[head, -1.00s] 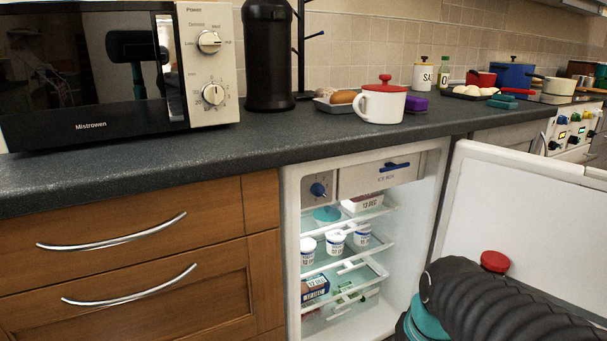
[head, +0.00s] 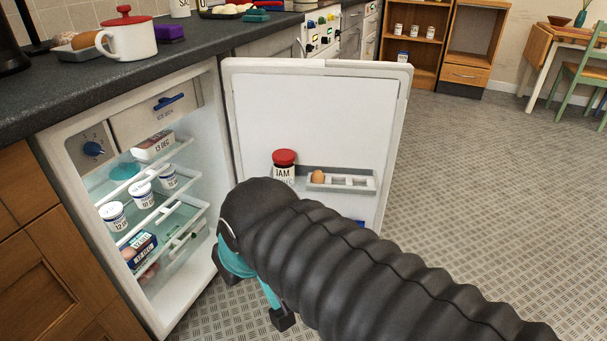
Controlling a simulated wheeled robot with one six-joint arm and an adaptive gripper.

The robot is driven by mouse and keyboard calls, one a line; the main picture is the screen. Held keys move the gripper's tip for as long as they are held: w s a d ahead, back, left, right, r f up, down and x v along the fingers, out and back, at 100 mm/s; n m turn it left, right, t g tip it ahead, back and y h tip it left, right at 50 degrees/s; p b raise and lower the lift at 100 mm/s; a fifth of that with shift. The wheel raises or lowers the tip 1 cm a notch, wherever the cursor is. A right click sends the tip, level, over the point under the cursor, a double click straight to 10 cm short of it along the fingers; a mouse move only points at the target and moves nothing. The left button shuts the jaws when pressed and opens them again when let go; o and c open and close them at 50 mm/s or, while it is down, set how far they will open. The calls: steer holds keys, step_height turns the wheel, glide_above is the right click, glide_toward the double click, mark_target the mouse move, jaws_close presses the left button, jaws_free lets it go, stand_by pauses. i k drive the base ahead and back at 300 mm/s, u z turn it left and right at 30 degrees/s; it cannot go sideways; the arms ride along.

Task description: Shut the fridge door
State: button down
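The fridge door (head: 310,115) stands wide open, swung out to the right of the fridge (head: 180,290), with its white inner face towards me. It carries a jar with a red lid (head: 285,165) and a grey rack (head: 345,180) with an egg (head: 318,176). My arm reaches in from the lower right and covers the door's lower left part. My gripper (head: 256,297), teal and black, points down in front of the fridge opening. Its two dark fingertips show apart, with nothing seen between them. The arm partly hides it, and I cannot tell whether it touches the door.
Tubs and packs stand on the fridge shelves (head: 160,215). The counter (head: 60,90) above holds a white mug with a red lid (head: 125,38). Wooden drawers (head: 40,250) adjoin the fridge on the left. Open patterned floor (head: 480,200) lies right of the door.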

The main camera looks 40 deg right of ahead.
mark_target(343, 120)
steer(key=k, duration=0.4)
steer(key=z, duration=2.2)
steer(key=i, duration=4.5)
steer(key=u, duration=4.6)
steer(key=i, duration=0.5)
